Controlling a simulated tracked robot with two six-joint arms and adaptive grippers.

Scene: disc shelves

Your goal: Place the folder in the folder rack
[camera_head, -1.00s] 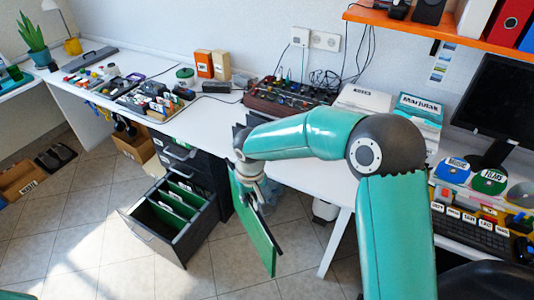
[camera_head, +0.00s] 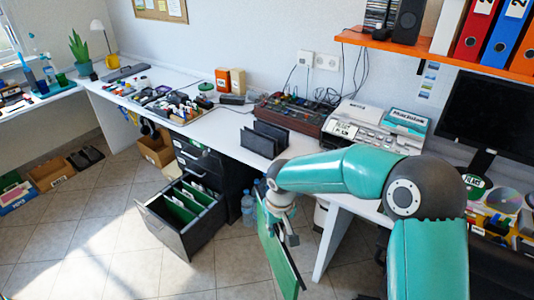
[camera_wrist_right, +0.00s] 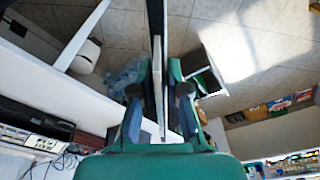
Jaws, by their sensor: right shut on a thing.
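A thin green folder (camera_head: 281,252) hangs below my right gripper (camera_head: 280,212), tilted, in front of the desk's edge and to the right of the open drawer. In the right wrist view the folder (camera_wrist_right: 157,45) is seen edge-on between the two fingers of my right gripper (camera_wrist_right: 160,100), which is shut on it. A dark folder rack (camera_head: 264,139) with upright plates stands on the white desk, above and behind the gripper; the folder is apart from it. My left gripper is not in view.
An open drawer (camera_head: 160,228) with green dividers juts out left of the folder. Near the rack are a dark control box (camera_head: 291,113) and a white device (camera_head: 365,125). The desk (camera_head: 215,130) is clear left of the rack. A bottle (camera_head: 248,207) stands on the floor.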

